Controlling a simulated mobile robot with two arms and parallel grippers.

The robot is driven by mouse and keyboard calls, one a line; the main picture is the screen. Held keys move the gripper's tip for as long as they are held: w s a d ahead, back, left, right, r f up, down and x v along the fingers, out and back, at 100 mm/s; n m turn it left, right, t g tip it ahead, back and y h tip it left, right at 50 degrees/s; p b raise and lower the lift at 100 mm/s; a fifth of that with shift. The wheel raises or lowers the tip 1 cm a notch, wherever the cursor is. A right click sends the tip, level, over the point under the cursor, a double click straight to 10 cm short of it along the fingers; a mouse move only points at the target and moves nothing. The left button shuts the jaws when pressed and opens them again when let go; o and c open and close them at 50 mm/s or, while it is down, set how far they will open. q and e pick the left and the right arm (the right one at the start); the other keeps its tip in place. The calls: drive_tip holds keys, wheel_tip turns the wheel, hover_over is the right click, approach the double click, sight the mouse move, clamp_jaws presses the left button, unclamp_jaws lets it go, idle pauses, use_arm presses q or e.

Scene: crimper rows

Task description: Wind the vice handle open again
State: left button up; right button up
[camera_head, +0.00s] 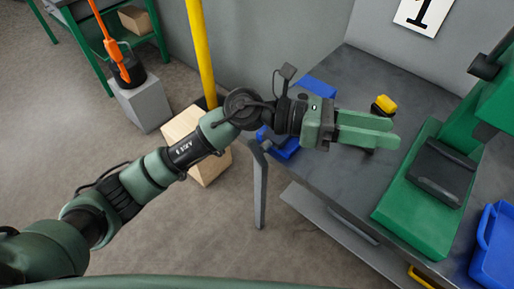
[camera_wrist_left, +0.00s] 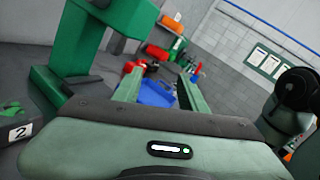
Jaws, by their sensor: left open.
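My left gripper (camera_head: 396,132) reaches in from the left over the grey bench. Its two green fingers point right, with a narrow gap between them. In the left wrist view the fingers (camera_wrist_left: 160,78) stand apart with nothing held between them. A blue object (camera_head: 318,88) on the bench is partly hidden behind my left wrist; I cannot tell whether it is the vice. No vice handle can be made out clearly. A small dark thing lies just under the fingers, mostly hidden. My right gripper is not in view.
A green press (camera_head: 415,205) with a dark block stands on the bench (camera_head: 345,185) at the right. A blue bin (camera_head: 495,250) is at the right edge. A yellow-and-black item (camera_head: 386,103) lies beyond the fingers. A yellow post (camera_head: 201,50) and wooden box (camera_head: 185,125) stand left of the bench.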

use_arm(q)
wheel_tip(320, 180, down, 6)
drive_tip(key=s+a+m+g+y, duration=0.1)
drive_tip(key=m+y, duration=0.4)
drive_tip(key=m+t+y, duration=0.4)
drive_tip(key=y, duration=0.9)
hover_over(257, 148)
wheel_tip(257, 148, down, 8)
drive_tip(key=shift+r, duration=0.2)
drive_tip(key=shift+a+f, duration=0.15)
drive_tip(key=shift+f, duration=0.15)
wheel_tip(257, 148, down, 6)
drive_tip(key=shift+f+p, duration=0.1)
drive_tip(key=shift+p, duration=1.15)
drive_tip(key=shift+f, duration=0.4)
clamp_jaws()
